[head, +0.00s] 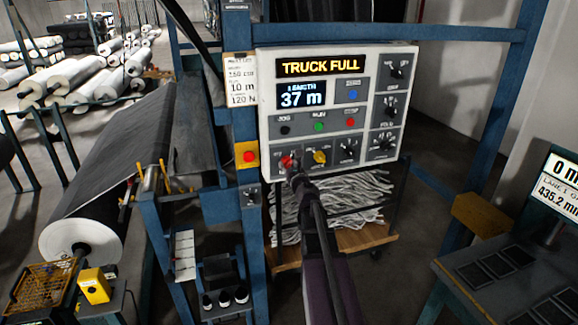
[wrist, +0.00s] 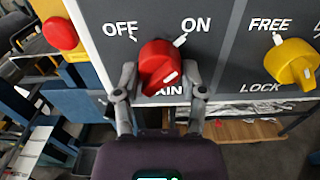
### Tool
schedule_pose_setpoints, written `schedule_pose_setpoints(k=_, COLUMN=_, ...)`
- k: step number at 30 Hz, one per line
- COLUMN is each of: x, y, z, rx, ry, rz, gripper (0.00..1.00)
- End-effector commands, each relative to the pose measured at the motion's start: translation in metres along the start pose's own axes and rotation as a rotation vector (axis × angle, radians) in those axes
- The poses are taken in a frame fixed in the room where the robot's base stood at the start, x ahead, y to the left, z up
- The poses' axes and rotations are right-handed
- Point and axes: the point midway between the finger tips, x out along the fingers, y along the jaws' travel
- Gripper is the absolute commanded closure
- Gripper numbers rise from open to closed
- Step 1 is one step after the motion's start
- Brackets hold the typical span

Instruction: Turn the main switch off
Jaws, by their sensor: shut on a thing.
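The main switch is a red knob (wrist: 158,66) on the dark lower part of the control panel (head: 264,95). In the wrist view OFF is printed at its upper left and ON at its upper right, with "AIN" readable below. A white line stands at its upper right, by ON, and a short white mark is on its lower right face. My gripper (wrist: 163,82) is shut on the knob, one finger on each side. In the head view the knob (head: 287,162) is partly hidden by my gripper (head: 296,177).
A yellow knob (head: 319,157) marked FREE and LOCK is just right of the switch. A red button (head: 249,157) on a yellow box is at the left. The panel display (head: 318,67) reads TRUCK FULL.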

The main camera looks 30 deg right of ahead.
Motion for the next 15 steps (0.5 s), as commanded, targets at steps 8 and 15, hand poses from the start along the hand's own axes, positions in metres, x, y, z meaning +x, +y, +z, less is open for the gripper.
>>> schedule_pose_setpoints(k=8, x=0.0009, y=-0.0012, z=0.0001, rx=-0.022, ry=0.000, rz=-0.007, gripper=0.94)
schedule_pose_setpoints(k=15, x=0.0010, y=-0.0015, z=0.0001, rx=-0.113, ry=0.001, rz=-0.006, gripper=0.94)
